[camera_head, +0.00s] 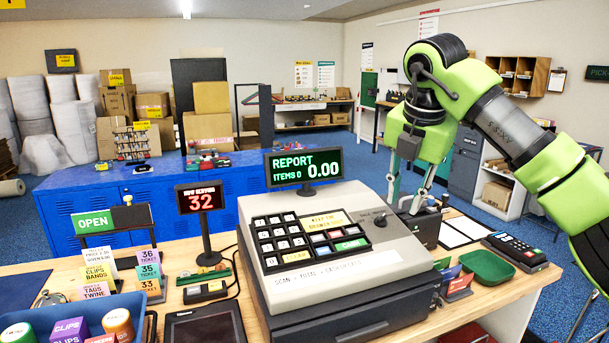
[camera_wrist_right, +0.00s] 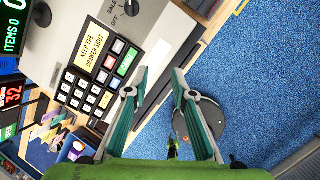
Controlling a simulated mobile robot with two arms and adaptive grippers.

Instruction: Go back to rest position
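My right gripper (camera_head: 407,208) hangs fingers-down beside the back right corner of the cash register (camera_head: 345,262), in front of a small dark box on the counter. In the right wrist view its two fingers (camera_wrist_right: 160,78) are apart with nothing between them, and the register (camera_wrist_right: 75,38) lies to their left. From the head view I cannot tell whether a fingertip touches the dark box. My left gripper is not in view.
The wooden counter (camera_head: 520,284) carries a ticket display (camera_head: 208,213), a card terminal (camera_head: 515,250) and a green tray (camera_head: 487,267). A blue cabinet (camera_head: 165,199) stands behind. Blue carpet (camera_wrist_right: 240,70) lies open beyond the counter's edge.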

